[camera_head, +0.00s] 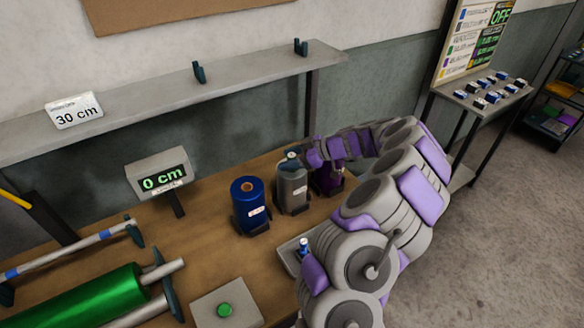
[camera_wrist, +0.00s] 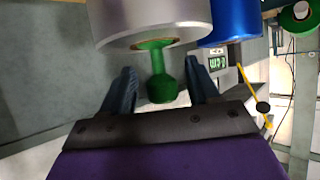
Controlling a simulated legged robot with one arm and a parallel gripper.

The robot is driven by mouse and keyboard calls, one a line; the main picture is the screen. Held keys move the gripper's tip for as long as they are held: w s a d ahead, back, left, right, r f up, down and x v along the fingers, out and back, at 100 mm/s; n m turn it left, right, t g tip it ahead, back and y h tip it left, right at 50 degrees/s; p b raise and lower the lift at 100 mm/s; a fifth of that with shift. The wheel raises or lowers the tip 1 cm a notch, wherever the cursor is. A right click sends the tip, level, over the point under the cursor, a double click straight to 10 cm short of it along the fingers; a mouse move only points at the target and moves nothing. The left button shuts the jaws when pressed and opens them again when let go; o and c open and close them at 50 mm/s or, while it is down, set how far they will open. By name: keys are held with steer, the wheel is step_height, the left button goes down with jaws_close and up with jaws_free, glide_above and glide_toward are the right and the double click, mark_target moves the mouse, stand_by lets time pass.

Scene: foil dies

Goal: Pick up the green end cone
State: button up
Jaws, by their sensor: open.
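The green end cone (camera_wrist: 158,76) shows in the wrist view with its narrow neck at the core of a silver roll (camera_wrist: 150,28) and its knob end toward my gripper (camera_wrist: 160,70). My gripper is open, with one dark finger on each side of the cone. I see gaps between the fingers and the cone. In the head view the silver roll (camera_head: 292,192) stands upright on the bench, and a small green top (camera_head: 291,154) shows at its upper end. My gripper (camera_head: 305,157) is beside that top, coming from the right, its fingers mostly hidden.
A blue roll (camera_head: 249,205) stands close left of the silver one, and a purple roll (camera_head: 328,180) is partly hidden behind my arm. A display (camera_head: 160,173) reads 0 cm. A green roll (camera_head: 85,300) and a green button (camera_head: 225,310) are in front. A shelf (camera_head: 180,100) runs behind.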

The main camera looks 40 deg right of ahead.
steer(key=shift+w+a+f, duration=0.3)
steer(key=shift+w+a, duration=0.1)
steer(key=shift+c, duration=0.4)
steer(key=c, duration=1)
steer(key=shift+r, duration=0.1)
